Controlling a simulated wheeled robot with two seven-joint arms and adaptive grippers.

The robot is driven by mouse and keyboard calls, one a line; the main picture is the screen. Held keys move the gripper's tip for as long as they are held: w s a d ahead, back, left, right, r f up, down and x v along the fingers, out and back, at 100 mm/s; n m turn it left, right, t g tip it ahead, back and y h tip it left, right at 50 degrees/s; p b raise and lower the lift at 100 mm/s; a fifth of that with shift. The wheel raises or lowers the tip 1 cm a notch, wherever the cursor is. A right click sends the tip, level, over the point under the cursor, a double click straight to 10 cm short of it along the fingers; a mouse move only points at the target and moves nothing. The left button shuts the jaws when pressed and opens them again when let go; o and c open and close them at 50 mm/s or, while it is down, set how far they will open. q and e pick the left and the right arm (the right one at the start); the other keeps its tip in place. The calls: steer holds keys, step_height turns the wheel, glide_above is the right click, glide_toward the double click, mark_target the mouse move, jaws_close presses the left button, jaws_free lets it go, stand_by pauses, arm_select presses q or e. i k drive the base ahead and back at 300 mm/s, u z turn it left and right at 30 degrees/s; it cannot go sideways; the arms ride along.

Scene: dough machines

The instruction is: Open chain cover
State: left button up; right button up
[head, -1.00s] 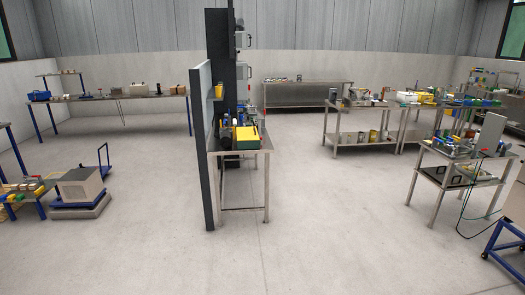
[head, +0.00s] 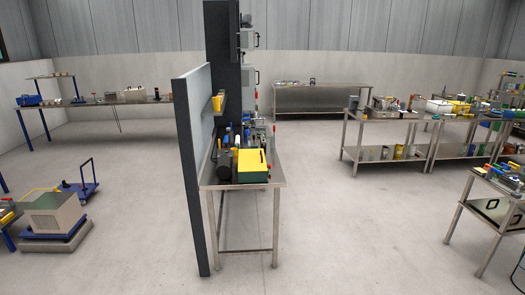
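A steel bench (head: 279,187) stands ahead, just left of the middle of the head view. On it is a machine with a yellow-topped green box (head: 251,165), a dark cylinder (head: 223,163) and several small blue and red parts behind. I cannot tell at this distance which part is the chain cover, or whether it is open or shut. Neither of my grippers shows in the head view.
A grey partition (head: 196,180) stands along the bench's left side, with a dark column (head: 221,65) behind. Steel tables (head: 385,153) stand at the right. The floor (head: 350,235) right of the bench is clear.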

mark_target(249, 160)
steer(key=u, duration=0.15)
steer(key=i, duration=1.9)
steer(key=u, duration=0.2)
